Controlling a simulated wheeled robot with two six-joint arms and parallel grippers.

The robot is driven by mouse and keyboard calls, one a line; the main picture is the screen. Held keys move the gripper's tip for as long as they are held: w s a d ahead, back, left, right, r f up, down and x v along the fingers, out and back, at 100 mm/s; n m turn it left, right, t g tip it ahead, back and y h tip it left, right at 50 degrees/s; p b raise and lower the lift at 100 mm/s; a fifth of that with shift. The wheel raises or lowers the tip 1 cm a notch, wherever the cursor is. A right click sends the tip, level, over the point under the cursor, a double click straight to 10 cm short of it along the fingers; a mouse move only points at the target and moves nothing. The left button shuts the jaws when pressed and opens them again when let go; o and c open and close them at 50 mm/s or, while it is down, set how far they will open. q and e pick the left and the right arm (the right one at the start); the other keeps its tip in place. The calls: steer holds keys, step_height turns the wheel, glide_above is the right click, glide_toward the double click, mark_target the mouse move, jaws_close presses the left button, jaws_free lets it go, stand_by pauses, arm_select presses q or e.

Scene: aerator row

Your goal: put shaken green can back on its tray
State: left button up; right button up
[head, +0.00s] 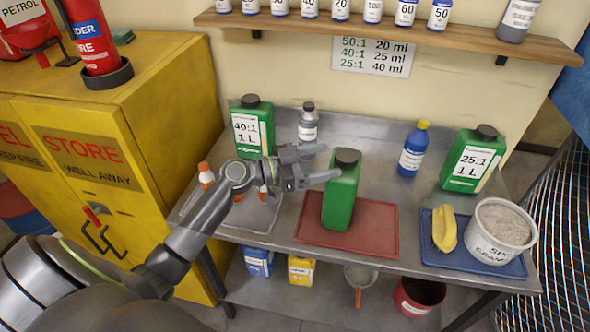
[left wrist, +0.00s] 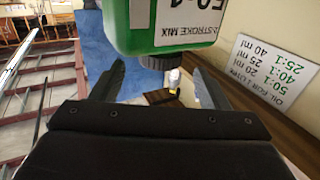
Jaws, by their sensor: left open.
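The lower finger overlaps the can's top edge in the head view. In the left wrist view the can (left wrist: 120,30) appears upside down, with a 50:1 label and its cap just beyond the open fingers (left wrist: 158,85). I cannot tell whether a finger touches it. My right gripper is not in view.
A green 40:1 can (head: 251,128) and a grey bottle (head: 308,124) stand behind on the metal bench. A blue bottle (head: 413,150) and a 25:1 can (head: 472,160) stand right. A blue tray (head: 473,262) holds a yellow item and a white tub. A yellow cabinet (head: 150,110) stands left.

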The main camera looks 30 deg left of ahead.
arm_select(q)
steer(key=b+v, duration=0.3)
steer(key=v, duration=0.4)
steer(key=shift+s+a, duration=0.3)
